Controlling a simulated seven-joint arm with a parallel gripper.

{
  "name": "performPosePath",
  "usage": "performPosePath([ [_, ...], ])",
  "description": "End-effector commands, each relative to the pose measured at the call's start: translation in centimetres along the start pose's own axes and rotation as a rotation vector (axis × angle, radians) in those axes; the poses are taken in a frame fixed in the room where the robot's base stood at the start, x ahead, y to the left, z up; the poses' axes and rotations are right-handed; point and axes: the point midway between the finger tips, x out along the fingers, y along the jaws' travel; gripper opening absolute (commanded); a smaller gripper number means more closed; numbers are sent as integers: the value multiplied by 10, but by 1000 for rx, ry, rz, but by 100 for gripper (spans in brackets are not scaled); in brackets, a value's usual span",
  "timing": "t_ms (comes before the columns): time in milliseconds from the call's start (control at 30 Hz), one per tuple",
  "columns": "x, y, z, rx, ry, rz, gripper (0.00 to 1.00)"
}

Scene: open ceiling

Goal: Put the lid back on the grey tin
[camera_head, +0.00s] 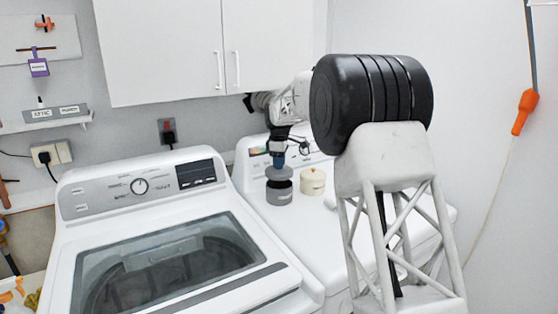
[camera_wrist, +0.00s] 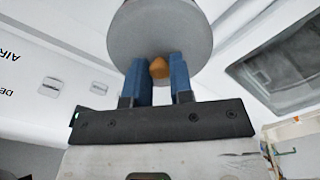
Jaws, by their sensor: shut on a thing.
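The grey tin (camera_head: 279,197) stands on the white machine on the right, its dark open mouth showing. My gripper (camera_head: 278,160), with blue fingers, is directly above it in the head view. It is shut on the orange-brown knob (camera_wrist: 159,68) of the round grey lid. The lid (camera_head: 279,173) is held roughly level just over the tin, with a small dark gap between them. In the wrist view the lid (camera_wrist: 160,28) fills the top middle, past the fingertips (camera_wrist: 159,62), and the tin is hidden. I cannot tell how exactly the lid is centred.
A cream tin (camera_head: 312,182) with a knobbed lid stands close to the right of the grey tin. The machine's raised control panel (camera_head: 252,157) is behind. A washer (camera_head: 180,245) with a glass lid is at left. White cupboards (camera_head: 170,50) hang above.

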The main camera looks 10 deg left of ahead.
Motion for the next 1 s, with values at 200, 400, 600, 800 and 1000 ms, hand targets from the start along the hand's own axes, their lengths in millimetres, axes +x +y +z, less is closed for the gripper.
performPosePath([
  [200,15,0,0,0,0,0,0],
  [400,28,0,0,0,1,1,0],
  [600,39,0,0,0,0,1,0],
  [800,45,0,0,0,0,1,0],
  [1000,47,0,0,0,0,1,0],
])
